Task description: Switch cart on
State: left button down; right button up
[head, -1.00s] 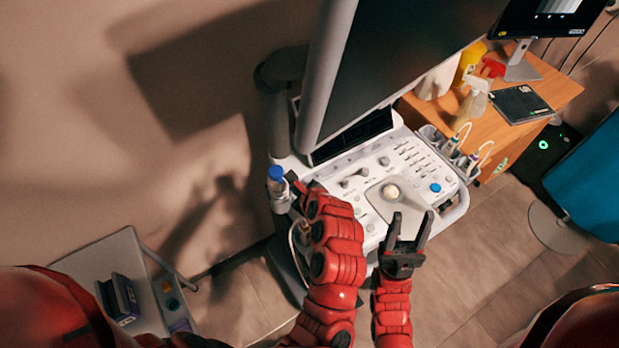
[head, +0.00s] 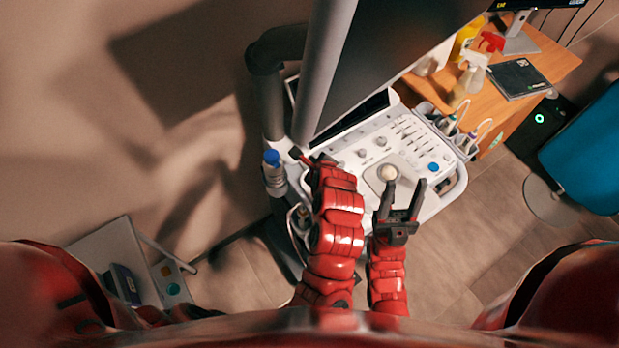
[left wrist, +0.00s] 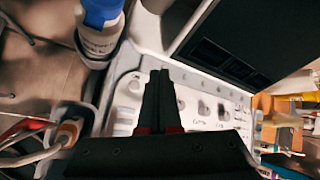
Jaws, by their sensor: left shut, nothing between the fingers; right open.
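The cart is a white ultrasound cart with a slanted control panel (head: 362,152) full of knobs, sliders and a pale trackball (head: 387,173). A blue knob (head: 433,167) sits at the panel's right. My left gripper (head: 299,154) is shut and empty at the panel's left edge, beside a blue-capped bottle (head: 272,170). In the left wrist view the shut fingers (left wrist: 161,80) point over the panel's left part (left wrist: 128,92), which has several round knobs and buttons. I cannot tell whether they touch it. My right gripper (head: 404,183) is open and empty over the panel's front edge, near the trackball.
A large dark monitor (head: 400,45) hangs over the panel on a grey arm. Probe holders (head: 455,140) line the panel's right side. A wooden desk (head: 545,65) with a spray bottle (head: 470,75) stands behind. A small grey trolley (head: 105,245) is at lower left.

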pick_arm(q)
notch_tip(320, 180, down, 6)
jog(key=b, duration=0.3)
jog(key=shift+r, duration=0.1)
jog(key=shift+f+b, duration=0.5)
jog(key=shift+b, duration=0.05)
dwell(1.3)
jog(key=shift+f+b, duration=0.35)
jog(key=shift+b, duration=0.45)
jog(key=shift+f+b, duration=0.4)
jog(key=shift+b, duration=0.2)
dwell(0.5)
dwell(0.3)
jog(key=shift+r, duration=0.85)
